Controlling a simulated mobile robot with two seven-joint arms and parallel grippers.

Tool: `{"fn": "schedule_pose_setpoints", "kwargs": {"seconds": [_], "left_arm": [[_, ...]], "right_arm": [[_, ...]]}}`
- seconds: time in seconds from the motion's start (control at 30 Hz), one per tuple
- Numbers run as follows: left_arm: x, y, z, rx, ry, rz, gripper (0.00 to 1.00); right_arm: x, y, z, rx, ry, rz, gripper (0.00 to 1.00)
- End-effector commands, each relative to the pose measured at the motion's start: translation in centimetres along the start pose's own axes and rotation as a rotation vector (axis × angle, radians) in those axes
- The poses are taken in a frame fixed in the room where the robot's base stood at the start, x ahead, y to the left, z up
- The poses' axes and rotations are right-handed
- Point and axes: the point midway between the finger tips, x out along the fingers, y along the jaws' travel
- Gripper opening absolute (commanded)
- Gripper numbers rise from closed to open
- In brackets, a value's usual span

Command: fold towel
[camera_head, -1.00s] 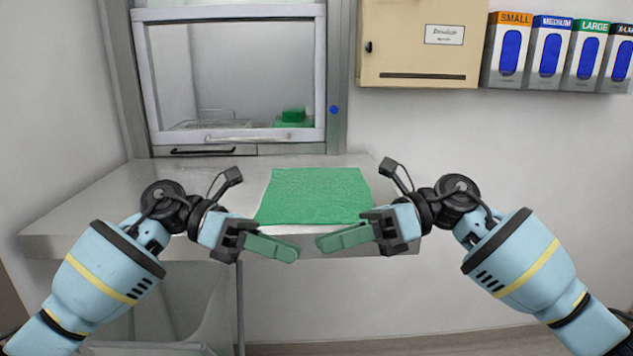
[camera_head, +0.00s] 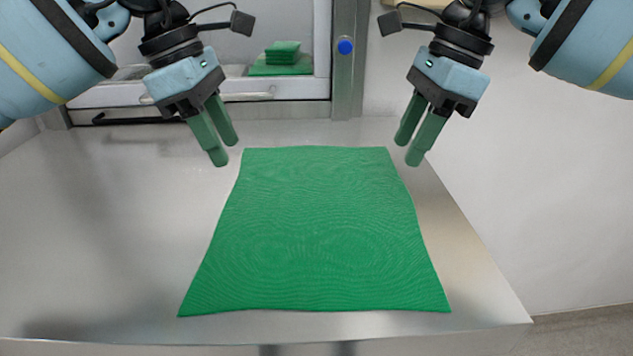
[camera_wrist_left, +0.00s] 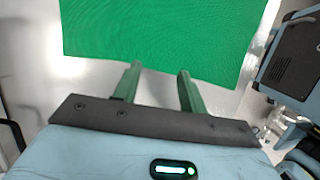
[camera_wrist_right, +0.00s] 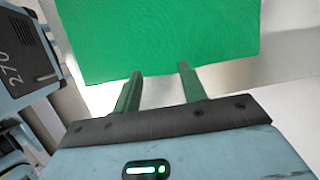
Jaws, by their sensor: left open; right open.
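A green towel (camera_head: 315,235) lies flat and spread out on the metal counter, its near edge close to the counter's front edge. My left gripper (camera_head: 224,150) is open and empty, pointing down just outside the towel's far left corner. My right gripper (camera_head: 408,148) is open and empty, pointing down near the far right corner. The towel also shows in the left wrist view (camera_wrist_left: 165,35) and in the right wrist view (camera_wrist_right: 160,35), beyond the fingers, which look apart from it.
The metal counter (camera_head: 90,230) has bare room left of the towel and a narrower strip on the right. Behind it is a pass-through window with folded green cloths (camera_head: 282,58) stacked inside. A blue button (camera_head: 345,46) sits on the frame.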

Motion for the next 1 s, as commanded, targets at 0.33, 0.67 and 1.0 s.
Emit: {"fn": "schedule_pose_setpoints", "kwargs": {"seconds": [0.33,0.67,1.0], "left_arm": [[0.7,0.0,-0.4,-0.001,0.009,0.004,0.42],[5.0,0.0,-1.8,-0.001,0.007,0.002,0.42],[7.4,0.1,-2.5,0.000,0.006,0.004,0.42]], "right_arm": [[0.6,0.0,-0.4,0.001,0.008,-0.003,0.42],[5.0,0.0,-1.8,0.001,0.008,0.000,0.42],[7.4,0.0,-2.5,0.001,0.006,-0.004,0.42]]}}
